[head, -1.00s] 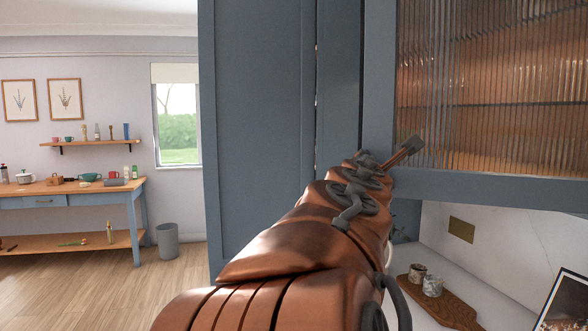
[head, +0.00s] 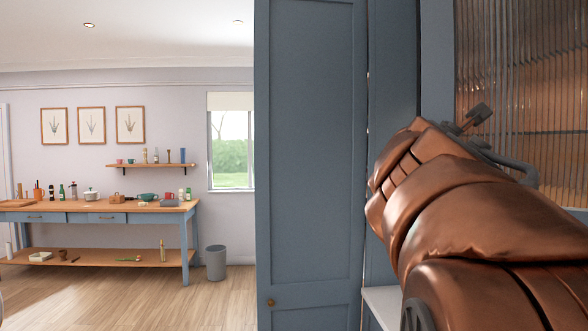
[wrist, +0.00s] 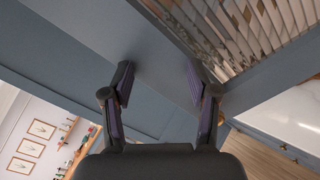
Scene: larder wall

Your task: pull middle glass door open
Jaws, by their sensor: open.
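A blue-grey framed door with ribbed glass (head: 520,90) stands at the right of the head view. I cannot tell whether it is the middle door, or whether it is shut or ajar. Its glass and frame also run slantwise across the upper right of the wrist view (wrist: 235,35). No handle on it shows. My gripper (wrist: 160,83) is open, with nothing between its two dark fingers, and faces the blue-grey frame beside the glass. In the head view my arm covers the door's lower part, and one fingertip shows in front of the glass. Contact cannot be judged.
A tall blue-grey panel door (head: 312,150) with a small brass knob stands left of my arm. A wooden table (head: 100,206) with several kitchen things is farther left, near a grey bin (head: 216,263). The wooden floor (head: 160,300) between is clear.

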